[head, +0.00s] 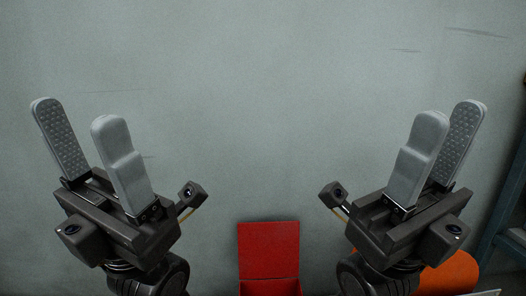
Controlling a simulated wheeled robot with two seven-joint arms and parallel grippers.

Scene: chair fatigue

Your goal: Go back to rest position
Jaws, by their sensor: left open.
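My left gripper (77,112) is raised at the left of the head view, with its fingers pointing up. Its two grey pads stand apart with nothing between them. My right gripper (450,112) is raised at the right, also pointing up. Its pads stand apart, closer together in the picture than the left ones, and I see nothing held. Both grippers are in front of the grey wall and touch nothing that I can see.
A red box-like thing (268,250) stands low in the middle, between the grippers. A rounded orange thing (455,274) is partly hidden behind my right gripper. A dark bluish frame (508,205) stands at the right edge. The wall (262,100) is bare between the grippers.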

